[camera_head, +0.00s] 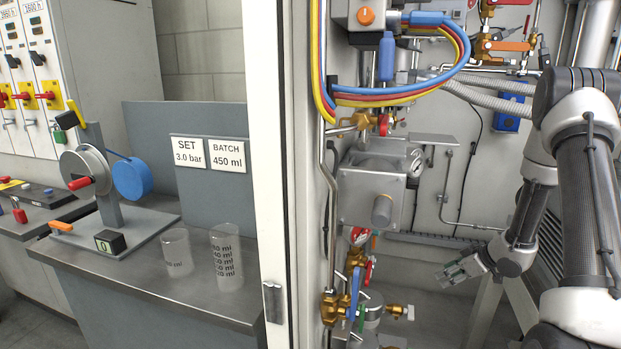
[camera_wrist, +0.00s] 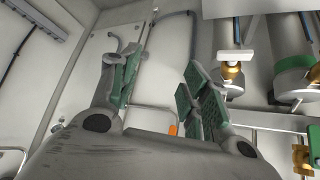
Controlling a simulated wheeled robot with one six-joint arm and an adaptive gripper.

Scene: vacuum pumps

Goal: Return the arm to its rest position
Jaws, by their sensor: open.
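My gripper (camera_head: 463,268) is at the end of my arm on the right side of the head view, pointing left toward the pipework. It is held in front of the grey back panel, below the hoses. In the wrist view my gripper (camera_wrist: 158,88) shows its two green-padded fingers spread apart, with nothing between them. My arm is bent, with the elbow high at the right edge and the forearm hanging down. The gripper appears apart from the valves and pipes.
Brass valves (camera_head: 333,307) and a grey pump block (camera_head: 373,186) stand left of my gripper. A white frame post (camera_head: 271,120) divides off a bench (camera_head: 150,275) with two clear beakers. In the wrist view, green-banded cylinders (camera_wrist: 294,85) and brass fittings are at right.

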